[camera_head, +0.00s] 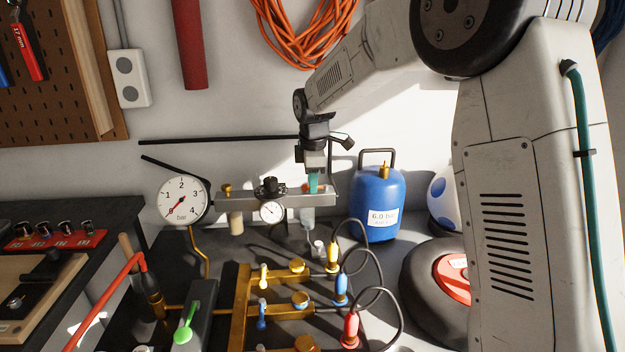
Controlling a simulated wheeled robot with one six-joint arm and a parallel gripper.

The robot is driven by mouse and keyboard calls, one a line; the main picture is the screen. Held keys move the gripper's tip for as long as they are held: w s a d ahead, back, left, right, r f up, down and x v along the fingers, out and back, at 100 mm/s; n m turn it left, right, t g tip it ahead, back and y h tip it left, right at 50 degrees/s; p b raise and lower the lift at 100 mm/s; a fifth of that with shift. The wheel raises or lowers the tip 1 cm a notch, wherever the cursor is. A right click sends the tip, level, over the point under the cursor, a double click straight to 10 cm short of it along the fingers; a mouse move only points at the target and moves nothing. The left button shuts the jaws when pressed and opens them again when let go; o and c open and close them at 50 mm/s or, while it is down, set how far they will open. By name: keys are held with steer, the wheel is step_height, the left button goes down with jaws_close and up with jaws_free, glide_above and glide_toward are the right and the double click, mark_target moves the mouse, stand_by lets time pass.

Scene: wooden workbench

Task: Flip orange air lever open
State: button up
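A small orange-red part (307,188) shows at the right of the grey metal air unit (245,200), and it may be the orange air lever. It is mostly hidden, so its position cannot be read. My gripper (315,181) points down right at it, with teal at its tip. I cannot tell whether it touches the part or whether its fingers are open or shut. The unit carries a small round gauge (271,212) and a black knob (270,187).
A large dial gauge (183,202) stands left. A blue 6.0 bar tank (378,205) stands right of my gripper. In front is a brass manifold (243,305) with yellow (263,277) and blue (261,315) levers and hoses. A green lever (185,326) is front left.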

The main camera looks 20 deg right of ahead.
step_height(320, 180, up, 8)
steer(key=s, duration=0.1)
steer(key=shift+s+a+f, duration=0.15)
steer(key=shift+s+f, duration=0.05)
steer(key=shift+s, duration=0.05)
stand_by(0.4)
steer(key=s+d+f+m, duration=0.1)
steer(key=s+m, duration=0.6)
steer(key=s, duration=1.4)
steer(key=s+d+f+m+g, duration=0.1)
steer(key=s+m, duration=0.7)
steer(key=s, duration=1.3)
steer(key=shift+d+f+m, duration=0.3)
steer(key=shift+d+f, duration=0.1)
steer(key=shift+d, duration=0.45)
